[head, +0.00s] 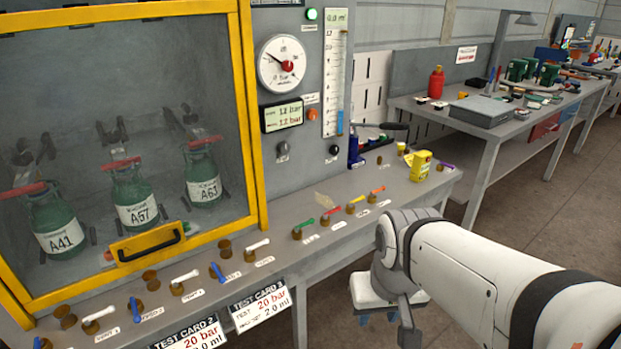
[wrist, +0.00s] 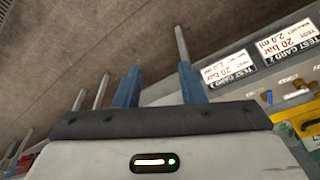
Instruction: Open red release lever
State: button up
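The red lever (head: 331,210) is on the front ledge of the bench, on a brass valve between a green lever (head: 304,223) and a yellow lever (head: 356,199). Its handle points to the upper right. My gripper (head: 378,319) hangs below and to the right of it in the head view, beyond the bench's front edge, with its fingers downward and apart from the lever. In the wrist view my gripper (wrist: 158,67) has its two blue fingers spread with nothing between them. I cannot make out the red lever in the wrist view.
A yellow container (head: 420,166) stands on the bench. Test cards (head: 262,307) hang at its front. Floor is open on the right.

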aim_at(325, 215)
jog(key=k, duration=0.65)
jog(key=u, duration=0.25)
jog(key=i, duration=1.7)
jog(key=z, duration=0.45)
